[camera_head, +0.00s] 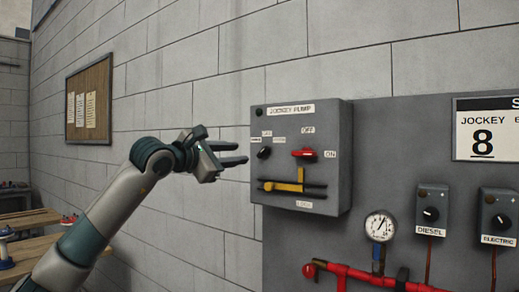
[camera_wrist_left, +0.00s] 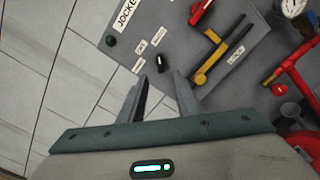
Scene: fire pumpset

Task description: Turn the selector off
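The grey jockey pump box (camera_head: 335,130) is mounted on the wall panel. Its small black selector knob (camera_head: 264,153) is at the left of its face with small labels above it; it also shows in the wrist view (camera_wrist_left: 161,63). A red handle (camera_head: 304,153) between OFF and ON labels is right of the knob and lies toward ON. My left gripper (camera_head: 243,154) is open and empty, just left of the box. In the wrist view its fingers (camera_wrist_left: 161,82) are apart, with the knob beyond the gap and not touched. My right gripper is not in view.
A yellow lever (camera_head: 290,187) sits low on the box. Right of it are a gauge (camera_head: 380,225), a red pipe (camera_head: 370,281), a diesel knob box (camera_head: 431,211) and an electric knob box (camera_head: 497,215). Benches (camera_head: 30,250) stand at lower left.

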